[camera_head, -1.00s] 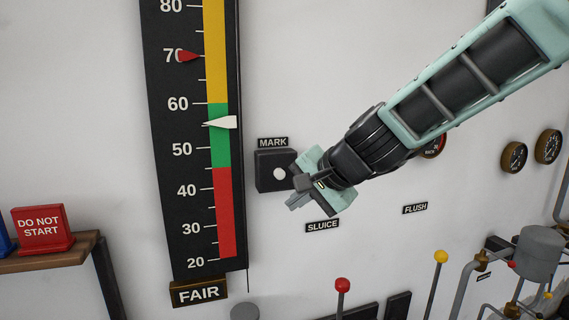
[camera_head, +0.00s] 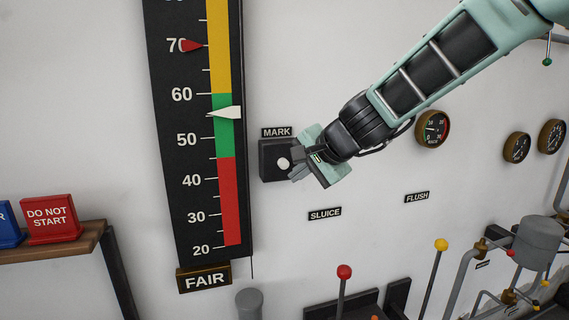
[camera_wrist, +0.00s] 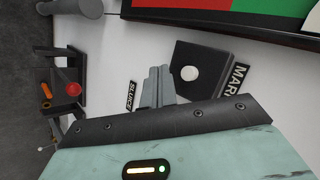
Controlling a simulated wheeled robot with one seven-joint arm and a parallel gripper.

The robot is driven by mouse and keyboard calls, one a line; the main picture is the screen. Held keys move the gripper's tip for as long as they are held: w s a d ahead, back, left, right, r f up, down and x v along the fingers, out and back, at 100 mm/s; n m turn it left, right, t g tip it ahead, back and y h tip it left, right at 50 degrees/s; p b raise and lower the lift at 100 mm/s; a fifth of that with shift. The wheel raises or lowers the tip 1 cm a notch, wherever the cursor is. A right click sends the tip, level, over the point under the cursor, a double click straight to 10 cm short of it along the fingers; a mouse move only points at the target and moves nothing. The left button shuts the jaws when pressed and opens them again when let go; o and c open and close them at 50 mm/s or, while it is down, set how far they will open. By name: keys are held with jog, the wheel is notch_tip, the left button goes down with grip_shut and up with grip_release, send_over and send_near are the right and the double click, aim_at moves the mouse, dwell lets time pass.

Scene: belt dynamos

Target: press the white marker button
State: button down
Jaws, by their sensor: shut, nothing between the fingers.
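The white marker button (camera_head: 283,164) sits on a dark box (camera_head: 268,172) on the wall, under the MARK label (camera_head: 277,132). In the wrist view the button (camera_wrist: 190,73) shows in full on its box (camera_wrist: 213,62). My gripper (camera_head: 297,174) is shut and empty. In the head view its fingertips are just to the lower right of the button, partly over the box's right edge. In the wrist view the closed fingers (camera_wrist: 158,84) lie to the left of the button, with a small gap in the picture. I cannot tell how far the tips are from the box face.
A tall gauge (camera_head: 199,130) stands left of the box, its white pointer (camera_head: 226,112) in the green band. Below are a red-knobbed lever (camera_head: 344,272) and a yellow-knobbed lever (camera_head: 440,245). Dials (camera_head: 433,129) and pipes are at the right.

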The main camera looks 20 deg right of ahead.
jog(key=shift+w+p, duration=0.3)
jog(key=shift+w, duration=1.8)
jog(key=shift+w, duration=0.15)
dwell(0.3)
jog(key=shift+w, duration=0.25)
jog(key=shift+w, duration=0.5)
dwell(0.8)
jog(key=shift+s, duration=0.9)
jog(key=shift+b, duration=0.3)
jog(key=s+b, duration=0.1)
jog(key=s, duration=0.4)
